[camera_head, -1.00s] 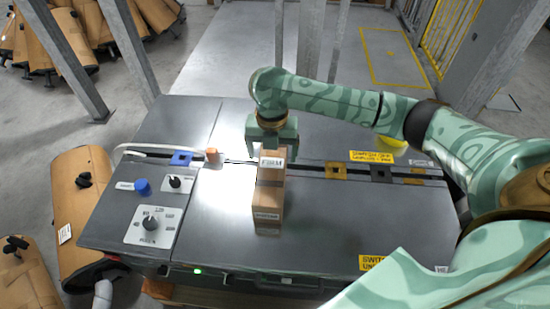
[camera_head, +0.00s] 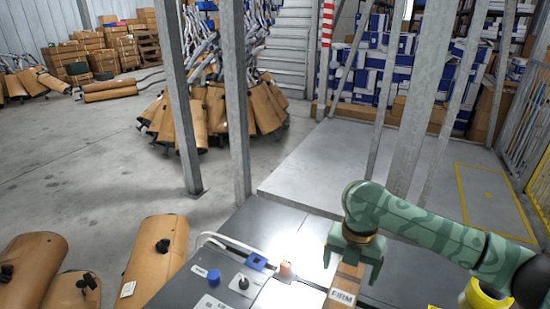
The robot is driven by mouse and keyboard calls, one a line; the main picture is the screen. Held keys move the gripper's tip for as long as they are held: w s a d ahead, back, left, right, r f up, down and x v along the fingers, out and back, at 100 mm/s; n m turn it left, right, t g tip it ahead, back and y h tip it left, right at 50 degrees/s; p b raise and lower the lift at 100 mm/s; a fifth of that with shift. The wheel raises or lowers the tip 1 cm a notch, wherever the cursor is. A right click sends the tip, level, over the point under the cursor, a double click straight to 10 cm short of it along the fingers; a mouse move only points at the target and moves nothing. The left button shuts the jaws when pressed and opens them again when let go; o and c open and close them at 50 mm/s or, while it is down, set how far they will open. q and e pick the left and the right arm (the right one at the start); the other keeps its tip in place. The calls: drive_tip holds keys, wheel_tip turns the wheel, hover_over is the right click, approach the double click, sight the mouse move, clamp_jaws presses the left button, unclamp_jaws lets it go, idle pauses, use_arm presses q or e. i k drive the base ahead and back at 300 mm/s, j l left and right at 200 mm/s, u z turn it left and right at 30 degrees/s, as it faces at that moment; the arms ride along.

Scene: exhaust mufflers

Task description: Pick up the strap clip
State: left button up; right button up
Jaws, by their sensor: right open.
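I cannot tell for sure which piece is the strap clip. A blue square piece with a hole (camera_head: 257,261) lies on the grey table, and an orange block (camera_head: 286,269) stands just right of it. My right gripper (camera_head: 352,262) points down at the top of a brown box (camera_head: 345,284) marked FIRM, right of both pieces. It is open, with its jaws at the box's upper end; I cannot tell whether they touch it. The box's lower part is cut off by the picture's edge. My left gripper is not in view.
The grey table (camera_head: 245,222) carries a blue knob (camera_head: 214,277) and a dark dial (camera_head: 243,283). Metal posts (camera_head: 237,110) stand behind it. The concrete floor (camera_head: 90,165) is open farther back.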

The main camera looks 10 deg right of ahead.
sight(285, 266)
drive_tip(key=k, duration=1.5)
